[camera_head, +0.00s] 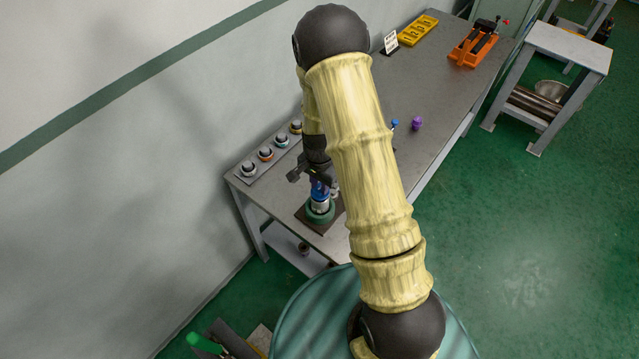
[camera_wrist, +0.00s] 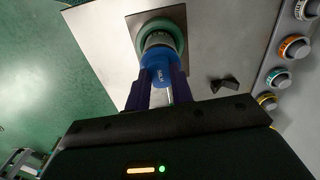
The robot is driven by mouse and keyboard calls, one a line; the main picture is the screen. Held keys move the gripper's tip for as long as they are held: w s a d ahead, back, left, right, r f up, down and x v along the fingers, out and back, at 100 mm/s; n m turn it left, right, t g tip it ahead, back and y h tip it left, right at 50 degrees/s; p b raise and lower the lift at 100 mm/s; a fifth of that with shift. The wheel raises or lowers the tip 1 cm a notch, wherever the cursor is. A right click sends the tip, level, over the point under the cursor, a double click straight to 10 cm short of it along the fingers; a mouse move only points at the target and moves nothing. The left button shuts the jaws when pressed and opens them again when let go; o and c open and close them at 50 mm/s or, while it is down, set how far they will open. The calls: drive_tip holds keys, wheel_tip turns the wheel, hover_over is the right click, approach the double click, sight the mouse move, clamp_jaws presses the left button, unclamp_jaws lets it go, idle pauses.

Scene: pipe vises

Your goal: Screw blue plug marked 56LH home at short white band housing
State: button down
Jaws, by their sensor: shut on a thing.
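My gripper (camera_wrist: 158,92) is shut on the blue plug (camera_wrist: 158,72), one dark finger on each side of it. Small pale lettering shows on the plug, too small to read surely. The plug's far end meets the grey cylindrical housing (camera_wrist: 159,40), which stands in a green ring-shaped base (camera_wrist: 172,27). The plug looks in line with the housing; how deep it sits I cannot tell. In the head view, the blue plug (camera_head: 319,188) is under my gripper (camera_head: 319,178), above the green base (camera_head: 320,215) on a dark plate at the bench's near end.
Several housings with coloured bands line the bench's wall side; the nearest has a white band (camera_head: 248,169). A purple plug (camera_head: 417,123) and a small blue piece (camera_head: 395,123) stand beyond my arm. A yellow tray (camera_head: 418,30) and orange vise (camera_head: 473,48) are at the far end.

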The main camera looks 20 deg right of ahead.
drive_tip(key=shift+f+b, duration=0.35)
drive_tip(key=shift+f, duration=0.15)
drive_tip(key=c, duration=1.1)
unclamp_jaws()
drive_tip(key=shift+c, duration=0.2)
drive_tip(key=shift+r, duration=0.15)
wheel_tip(320, 180, up, 17)
drive_tip(key=b, duration=0.2)
drive_tip(key=shift+b, duration=0.4)
drive_tip(key=shift+s+a+r, duration=0.1)
drive_tip(key=shift+s, duration=0.05)
drive_tip(key=s+r+n+t, duration=0.1)
drive_tip(key=s+n+t, duration=0.1)
drive_tip(key=s+n, duration=0.8)
drive_tip(key=s, duration=0.4)
drive_tip(key=shift+d+r, duration=0.2)
drive_tip(key=shift+r, duration=0.05)
